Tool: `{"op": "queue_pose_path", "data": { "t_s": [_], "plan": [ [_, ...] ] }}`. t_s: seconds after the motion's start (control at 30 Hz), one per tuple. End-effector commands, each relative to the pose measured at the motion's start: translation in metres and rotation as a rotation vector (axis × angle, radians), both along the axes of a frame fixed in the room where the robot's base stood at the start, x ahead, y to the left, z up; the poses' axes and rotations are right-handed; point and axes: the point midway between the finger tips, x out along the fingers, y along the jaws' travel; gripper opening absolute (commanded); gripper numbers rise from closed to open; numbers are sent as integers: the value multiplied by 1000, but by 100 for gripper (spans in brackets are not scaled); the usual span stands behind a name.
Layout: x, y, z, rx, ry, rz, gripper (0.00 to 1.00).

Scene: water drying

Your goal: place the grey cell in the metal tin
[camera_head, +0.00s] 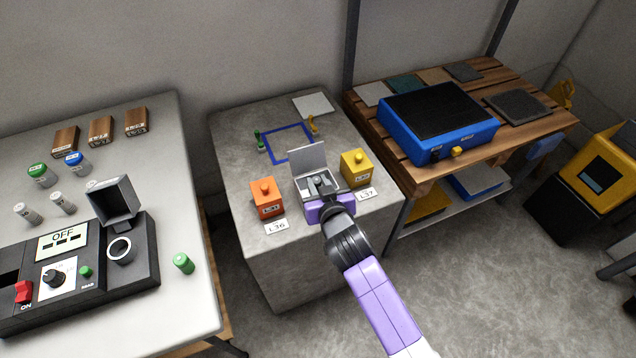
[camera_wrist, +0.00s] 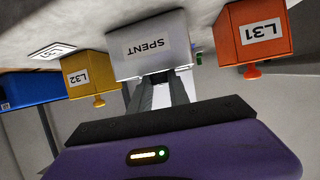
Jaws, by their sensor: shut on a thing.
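The metal tin (camera_head: 308,156) stands on the grey concrete block between the orange and yellow boxes, with its lid raised at the back. Its wall marked SPENT (camera_wrist: 150,44) shows upside down in the wrist view. My gripper (camera_head: 318,182) is at the tin's opening, pointing at it. Its fingers (camera_wrist: 167,82) are shut on a small grey thing, apparently the grey cell, which is mostly hidden between them. Whether the cell touches the tin's inside cannot be told.
An orange box (camera_head: 267,198) stands close on the left and a yellow box (camera_head: 357,168) close on the right, both with knobs. A blue frame (camera_head: 288,142) is marked behind. The left table (camera_head: 190,310) holds a black device and several cells. A blue case (camera_head: 437,125) sits right.

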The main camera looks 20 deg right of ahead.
Motion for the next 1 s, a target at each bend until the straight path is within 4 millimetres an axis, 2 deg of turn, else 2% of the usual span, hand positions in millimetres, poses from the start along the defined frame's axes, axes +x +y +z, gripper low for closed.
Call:
{"op": "queue_pose_path", "data": {
  "t_s": [0.23,0.27,0.33,0.37,0.67,0.87,1.0],
  "plan": [
    [0,0,-4,0,-1,0,0],
    [0,0,-4,0,0,0,28],
    [0,0,-4,0,0,0,42],
    [0,0,-4,0,0,0,44],
    [0,0,-3,0,0,0,44],
    [0,0,13,0,-1,0,44],
    [-27,4,18,1,3,1,44]
  ]
}}
